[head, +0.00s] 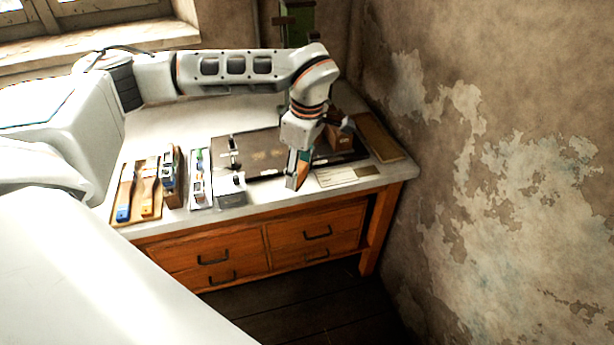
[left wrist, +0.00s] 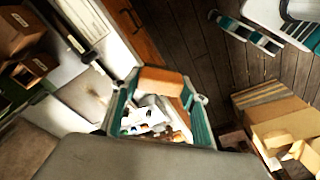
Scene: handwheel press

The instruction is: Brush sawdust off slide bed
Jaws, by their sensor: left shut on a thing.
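A dark flat bed (head: 262,150) lies on the bench, with faint brownish specks on its top; I cannot tell how much of this is sawdust. My left gripper (head: 297,182) points down over the bed's right front part. It is shut on an orange-brown wooden piece (left wrist: 162,80), which shows between the teal fingers in the left wrist view. I cannot tell whether this piece is a brush, or whether it touches the bed. Two brushes (head: 125,192) lie at the bench's left end. Teal and white parts of what looks like my right gripper (left wrist: 250,35) show at upper right.
The bench (head: 160,135) has a pale top and orange drawers (head: 315,232). A narrow tray of small items (head: 200,180) stands left of the bed. A pale card (head: 345,176) lies at the front right. A brown block (head: 338,138) stands behind my gripper. The peeling wall (head: 500,150) is close on the right.

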